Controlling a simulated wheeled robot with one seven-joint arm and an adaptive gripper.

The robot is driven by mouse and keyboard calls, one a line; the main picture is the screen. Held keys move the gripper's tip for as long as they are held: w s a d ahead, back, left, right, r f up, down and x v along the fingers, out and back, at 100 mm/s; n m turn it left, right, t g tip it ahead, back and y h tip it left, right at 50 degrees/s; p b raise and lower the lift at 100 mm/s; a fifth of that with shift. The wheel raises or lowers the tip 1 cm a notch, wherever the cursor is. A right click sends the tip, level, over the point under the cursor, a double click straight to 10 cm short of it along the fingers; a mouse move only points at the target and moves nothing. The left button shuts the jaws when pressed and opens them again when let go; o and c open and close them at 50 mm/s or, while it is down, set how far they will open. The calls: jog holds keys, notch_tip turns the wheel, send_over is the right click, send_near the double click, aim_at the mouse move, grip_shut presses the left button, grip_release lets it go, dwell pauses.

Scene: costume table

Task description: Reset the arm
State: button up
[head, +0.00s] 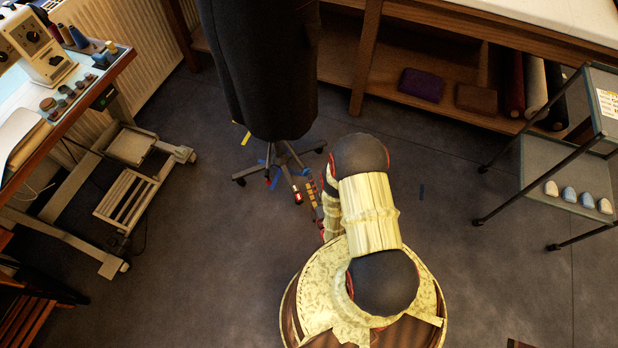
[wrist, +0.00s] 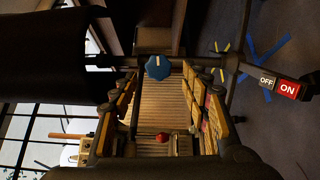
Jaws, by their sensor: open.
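My arm (head: 370,215) folds forward over my round base in the head view, with pale ribbed covers and dark joints. My gripper (head: 312,196) is low beside it, just in front of the wheeled foot of a dress form, small and partly hidden by my arm. In the wrist view my gripper (wrist: 160,78) shows two fingers with yellowish segmented pads, spread well apart. No object is held between them. A blue disc (wrist: 158,67) and ribbed panelling (wrist: 160,100) show through the gap; I cannot tell how far off the disc is.
The dress form's dark garment (head: 262,70) hangs just ahead. A sewing table (head: 60,110) stands left, with a white wheeled frame (head: 125,200) below. A wooden shelf unit (head: 430,85) is behind. A grey cart (head: 560,170) stands right. Floor between my base and the cart is mostly clear.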

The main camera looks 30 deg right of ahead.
jog(key=shift+s+a, duration=0.1)
jog(key=shift+s, duration=0.45)
jog(key=shift+r, duration=0.1)
